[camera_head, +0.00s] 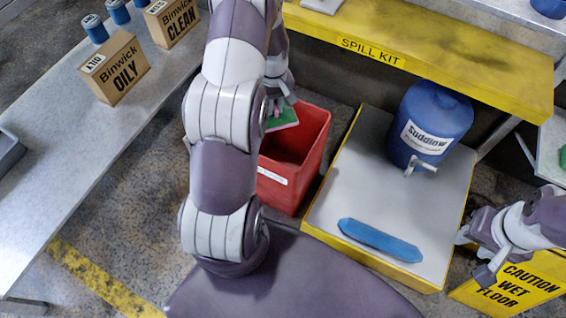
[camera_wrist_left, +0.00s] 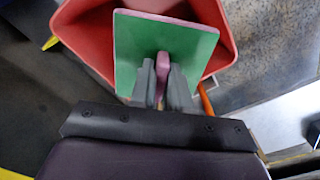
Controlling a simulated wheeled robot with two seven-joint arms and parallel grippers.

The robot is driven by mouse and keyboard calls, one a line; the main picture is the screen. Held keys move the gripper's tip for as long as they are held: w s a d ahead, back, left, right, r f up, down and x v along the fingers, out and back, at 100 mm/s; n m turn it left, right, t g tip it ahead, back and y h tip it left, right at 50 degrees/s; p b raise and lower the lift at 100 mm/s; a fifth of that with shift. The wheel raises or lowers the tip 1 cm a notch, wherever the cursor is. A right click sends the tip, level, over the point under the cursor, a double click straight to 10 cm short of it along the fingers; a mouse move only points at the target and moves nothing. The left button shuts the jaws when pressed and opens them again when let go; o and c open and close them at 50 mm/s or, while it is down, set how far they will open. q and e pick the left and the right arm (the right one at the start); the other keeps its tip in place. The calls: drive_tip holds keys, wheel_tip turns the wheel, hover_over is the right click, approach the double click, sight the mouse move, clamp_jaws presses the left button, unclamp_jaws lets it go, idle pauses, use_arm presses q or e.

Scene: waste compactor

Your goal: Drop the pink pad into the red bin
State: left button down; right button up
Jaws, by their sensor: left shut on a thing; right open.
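The pad (camera_head: 283,118) is a flat square with a green face and a pink edge. My left gripper (camera_head: 284,103) is shut on a pink part standing up from the middle of the green face. The wrist view shows the pad (camera_wrist_left: 135,48) and the left fingers (camera_wrist_left: 162,80) pinching that part. The pad is over the mouth of the red bin (camera_head: 312,165); the bin (camera_wrist_left: 85,40) also shows behind it in the wrist view. My left arm hides part of the bin. My right gripper (camera_head: 474,256) is open and empty at the right.
A low platform (camera_head: 385,185) right of the bin bears a blue Suddlow drum (camera_head: 425,135) and a long blue object (camera_head: 378,241). A yellow spill kit shelf (camera_head: 450,60) runs behind. Binwick boxes (camera_head: 115,70) stand on the left bench. A yellow caution sign (camera_head: 515,285) stands near my right gripper.

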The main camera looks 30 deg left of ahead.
use_arm(q)
drive_tip(key=shift+f, duration=0.7)
drive_tip(key=shift+r, duration=0.15)
use_arm(e)
drive_tip(key=shift+f, duration=0.65)
use_arm(q)
drive_tip(key=c, duration=1)
unclamp_jaws()
wheel_tip(320, 180, up, 13)
drive_tip(key=p, duration=0.5)
use_arm(e)
wheel_tip(320, 180, up, 5)
drive_tip(key=shift+r, duration=0.15)
